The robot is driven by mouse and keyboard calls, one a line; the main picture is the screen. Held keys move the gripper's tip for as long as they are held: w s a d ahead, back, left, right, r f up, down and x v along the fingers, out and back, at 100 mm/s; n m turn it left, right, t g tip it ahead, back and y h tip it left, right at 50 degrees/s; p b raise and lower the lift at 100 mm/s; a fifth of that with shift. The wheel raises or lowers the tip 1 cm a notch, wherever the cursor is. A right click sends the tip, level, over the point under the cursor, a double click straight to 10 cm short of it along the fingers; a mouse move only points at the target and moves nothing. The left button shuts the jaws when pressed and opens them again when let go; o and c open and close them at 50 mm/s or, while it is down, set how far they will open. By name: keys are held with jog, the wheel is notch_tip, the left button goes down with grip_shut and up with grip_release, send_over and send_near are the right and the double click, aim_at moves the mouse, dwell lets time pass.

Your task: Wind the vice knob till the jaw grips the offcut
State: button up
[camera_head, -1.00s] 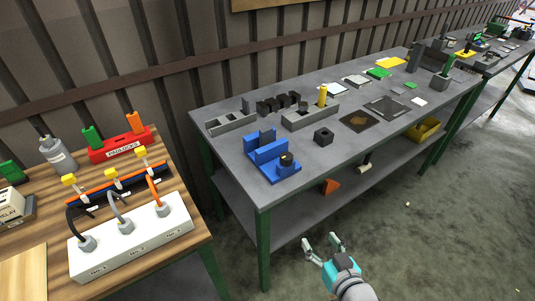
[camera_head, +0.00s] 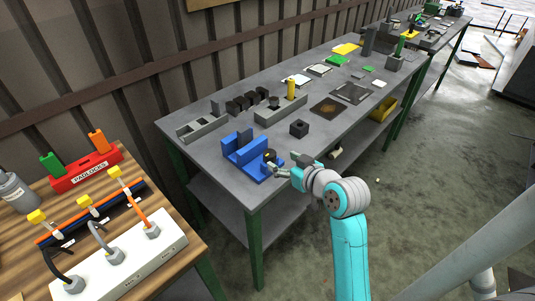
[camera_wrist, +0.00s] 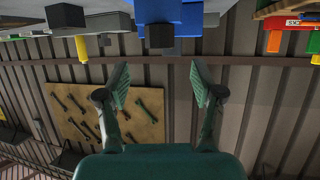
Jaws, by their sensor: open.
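The blue vice (camera_head: 239,148) sits at the near left corner of the grey bench. Its round dark knob (camera_head: 270,156) is on the side toward me. A dark grey piece (camera_head: 245,138), which looks like the offcut, stands between the blue jaws; any gap there is too small to tell. My gripper (camera_head: 284,166) is beside the knob, at about bench-top height, its fingers pointing at the vice. In the upside-down wrist view, my gripper (camera_wrist: 160,82) is open with nothing between its fingers. The blue vice (camera_wrist: 180,13) is at the top, with a dark block against it.
A black cube (camera_head: 299,129) stands right of the vice. Grey trays hold dark blocks and a yellow cylinder (camera_head: 291,89) behind it. A wooden table (camera_head: 199,257) at left carries a white power strip (camera_head: 135,262) and red padlock rack. The bench's front edge is close under my arm.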

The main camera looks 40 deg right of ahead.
aim_at(272, 155)
jog(key=x, duration=0.8)
jog(key=shift+w+f, duration=0.1)
jog(key=shift+f, duration=0.05)
jog(key=shift+c, duration=0.3)
jog(key=c, duration=1.1)
